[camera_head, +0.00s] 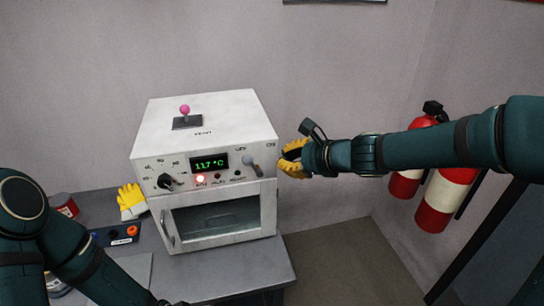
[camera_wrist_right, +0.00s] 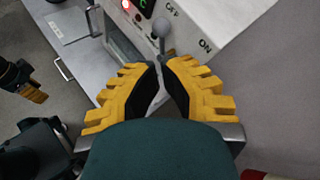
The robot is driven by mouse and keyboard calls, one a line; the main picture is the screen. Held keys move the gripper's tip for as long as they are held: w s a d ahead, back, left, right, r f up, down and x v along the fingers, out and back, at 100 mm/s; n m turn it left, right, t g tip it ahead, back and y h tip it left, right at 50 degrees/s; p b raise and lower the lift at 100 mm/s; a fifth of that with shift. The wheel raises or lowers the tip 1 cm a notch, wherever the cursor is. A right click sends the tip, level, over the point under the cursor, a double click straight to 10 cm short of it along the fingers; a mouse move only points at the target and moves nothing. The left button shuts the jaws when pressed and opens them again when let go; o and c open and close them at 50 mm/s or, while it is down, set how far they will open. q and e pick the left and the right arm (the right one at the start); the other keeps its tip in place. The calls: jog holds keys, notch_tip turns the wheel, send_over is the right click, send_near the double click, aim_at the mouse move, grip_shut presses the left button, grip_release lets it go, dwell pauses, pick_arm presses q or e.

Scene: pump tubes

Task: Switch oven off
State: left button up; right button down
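The oven (camera_head: 205,115) is a white box with a front panel and a glazed door below. Its green display (camera_head: 209,163) reads about 117 °C and a red lamp (camera_head: 200,181) is lit. A grey ball-tipped lever (camera_head: 247,161) sits at the panel's right, by OFF and ON markings. My right gripper (camera_head: 282,165) is beside the oven's right side, apart from the lever. In the right wrist view its yellow fingertips (camera_wrist_right: 160,63) are close together, with the lever (camera_wrist_right: 161,32) beyond them; whether they meet is unclear. My left gripper (camera_wrist_right: 32,92) shows only partly, at the left edge.
A pink-knobbed lever (camera_head: 185,112) stands on top of the oven. A black dial (camera_head: 167,181) is at the panel's left. Yellow gloves (camera_head: 131,201) and a button box (camera_head: 118,234) lie left of the oven on the grey table (camera_head: 235,268). Fire extinguishers (camera_head: 443,200) hang on the right.

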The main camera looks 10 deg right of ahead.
jog(key=shift+v, duration=1.9)
jog(key=shift+s, duration=0.1)
